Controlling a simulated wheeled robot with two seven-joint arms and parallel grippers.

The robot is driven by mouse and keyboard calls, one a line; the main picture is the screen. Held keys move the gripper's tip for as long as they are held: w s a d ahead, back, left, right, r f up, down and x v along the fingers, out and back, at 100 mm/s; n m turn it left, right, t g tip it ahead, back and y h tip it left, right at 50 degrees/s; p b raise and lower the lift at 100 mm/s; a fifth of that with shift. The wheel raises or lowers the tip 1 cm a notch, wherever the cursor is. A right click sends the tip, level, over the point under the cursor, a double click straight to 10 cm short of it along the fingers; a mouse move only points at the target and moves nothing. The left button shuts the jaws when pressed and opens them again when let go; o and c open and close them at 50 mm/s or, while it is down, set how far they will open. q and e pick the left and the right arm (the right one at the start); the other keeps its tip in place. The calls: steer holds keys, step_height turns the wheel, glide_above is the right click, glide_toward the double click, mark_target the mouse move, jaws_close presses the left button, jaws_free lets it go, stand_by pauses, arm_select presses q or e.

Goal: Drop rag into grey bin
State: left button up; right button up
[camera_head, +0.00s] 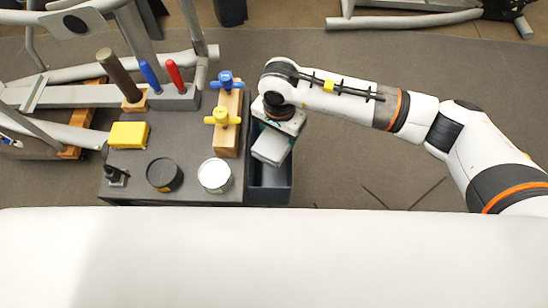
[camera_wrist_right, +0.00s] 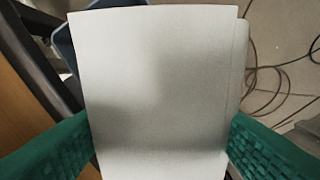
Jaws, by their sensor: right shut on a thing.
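The rag (camera_head: 270,147) is a flat, pale grey folded piece. My right gripper (camera_head: 277,128) is shut on it and holds it over the grey bin (camera_head: 272,189). In the right wrist view the rag (camera_wrist_right: 155,85) fills the middle, between the green fingers of my right gripper (camera_wrist_right: 160,150). The bin is a dark blue-grey open box at the right side of the table. The rag and gripper hide its far part. A piece of the bin's rim (camera_wrist_right: 64,42) shows behind the rag in the wrist view. My left gripper is not in view.
The dark table (camera_head: 205,140) left of the bin holds a yellow block (camera_head: 129,134), a black can (camera_head: 164,174), a white-topped can (camera_head: 215,175) and a wooden block with blue and yellow valves (camera_head: 227,135). Gym equipment stands behind. Cables (camera_wrist_right: 275,75) lie on the floor.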

steer(key=o, duration=1)
steer(key=shift+r, duration=0.15)
step_height(320, 180, up, 12)
steer(key=shift+f+b, duration=0.1)
steer(key=shift+b, duration=0.7)
